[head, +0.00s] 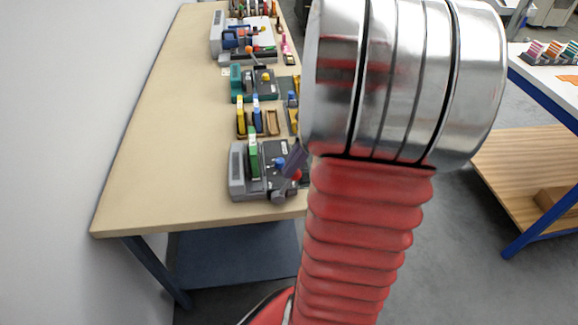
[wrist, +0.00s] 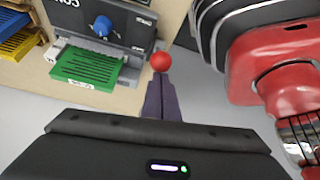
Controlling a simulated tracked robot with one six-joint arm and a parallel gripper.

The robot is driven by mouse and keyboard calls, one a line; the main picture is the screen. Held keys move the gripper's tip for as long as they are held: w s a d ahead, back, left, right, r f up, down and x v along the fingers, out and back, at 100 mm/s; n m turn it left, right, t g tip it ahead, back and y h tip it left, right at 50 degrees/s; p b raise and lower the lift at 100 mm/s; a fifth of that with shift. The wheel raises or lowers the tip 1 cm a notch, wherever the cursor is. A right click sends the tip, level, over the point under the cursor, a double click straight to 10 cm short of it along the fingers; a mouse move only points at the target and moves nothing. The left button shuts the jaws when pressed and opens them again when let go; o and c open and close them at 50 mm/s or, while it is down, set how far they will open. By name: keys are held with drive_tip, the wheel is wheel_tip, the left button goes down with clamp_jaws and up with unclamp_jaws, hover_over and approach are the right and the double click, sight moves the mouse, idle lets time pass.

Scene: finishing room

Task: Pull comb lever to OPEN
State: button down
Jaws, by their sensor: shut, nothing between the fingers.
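The grey machine (head: 237,178) stands at the near end of the bench, with a dark panel, a blue knob (wrist: 103,26) and a green comb-like piece (wrist: 87,68). A red ball knob (wrist: 161,61), apparently the lever's end, stands at the machine's edge. It also shows in the head view (head: 297,175). My gripper (wrist: 160,84) is shut and empty. Its dark purple fingertips are right at the red ball in the wrist view; whether they touch it I cannot tell. In the head view the gripper (head: 291,156) is partly hidden behind my arm. The lever's shaft is mostly hidden.
More devices stand farther along the bench (head: 150,150), including yellow and blue combs (head: 241,117) and a teal unit (head: 236,84). A wall is on the left. Another table (head: 523,150) is at right across open grey floor. My arm blocks the middle.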

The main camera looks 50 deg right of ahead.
drive_tip(key=s+v, duration=0.1)
drive_tip(key=v, duration=0.8)
drive_tip(key=shift+s+d, duration=0.15)
drive_tip(key=shift+d, duration=0.05)
idle(0.3)
drive_tip(key=shift+f, duration=0.15)
idle(0.4)
drive_tip(key=w+a+m+t+h, duration=0.1)
drive_tip(key=a+m, duration=0.5)
drive_tip(key=a, duration=0.8)
drive_tip(key=w+a+r+m+t+h, duration=0.1)
drive_tip(key=a+m+h, duration=0.3)
drive_tip(key=a, duration=1.1)
drive_tip(key=shift+m+t, duration=0.3)
drive_tip(key=shift+m, duration=0.9)
